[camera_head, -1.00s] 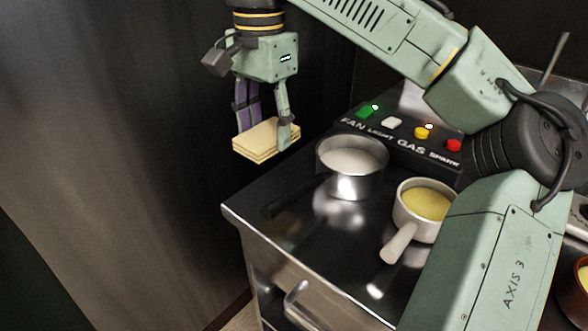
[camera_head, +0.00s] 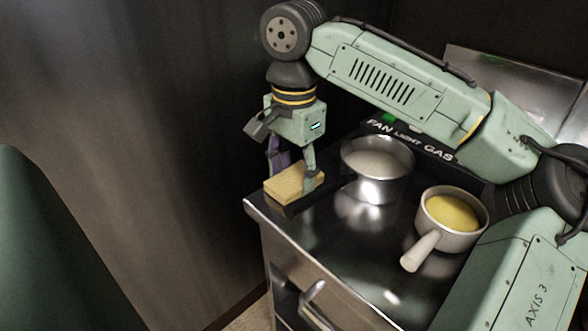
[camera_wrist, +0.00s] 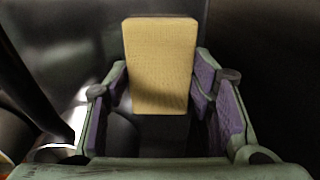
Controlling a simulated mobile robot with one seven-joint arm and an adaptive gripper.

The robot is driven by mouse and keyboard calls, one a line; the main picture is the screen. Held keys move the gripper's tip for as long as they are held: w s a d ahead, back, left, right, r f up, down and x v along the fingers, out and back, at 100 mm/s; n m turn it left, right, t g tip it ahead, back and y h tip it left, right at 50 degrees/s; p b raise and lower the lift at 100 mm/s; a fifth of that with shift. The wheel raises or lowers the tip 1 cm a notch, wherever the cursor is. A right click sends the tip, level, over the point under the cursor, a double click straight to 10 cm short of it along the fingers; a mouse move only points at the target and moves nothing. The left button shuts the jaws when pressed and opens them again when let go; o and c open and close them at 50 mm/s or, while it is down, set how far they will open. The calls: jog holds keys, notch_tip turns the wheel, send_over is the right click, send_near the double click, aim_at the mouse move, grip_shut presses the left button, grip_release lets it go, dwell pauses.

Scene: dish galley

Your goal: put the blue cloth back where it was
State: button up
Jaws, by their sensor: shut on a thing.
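No blue cloth shows in either view. In the wrist view the yellow pad (camera_wrist: 160,62) sits between the purple-lined fingers of my gripper (camera_wrist: 162,85).
A steel pot (camera_head: 377,190) with pale contents stands just right of the pad; its dark handle reaches toward the pad. A smaller pot (camera_head: 447,232) with yellow contents stands further right, its pale handle pointing front-left. A labelled control panel (camera_head: 415,140) is behind. A dark wall is at left.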

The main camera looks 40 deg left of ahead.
aim_at(294, 177)
jog(key=shift+f, duration=0.15)
jog(key=o, duration=1)
notch_tip(294, 177, up, 12)
jog(key=shift+r, duration=0.2)
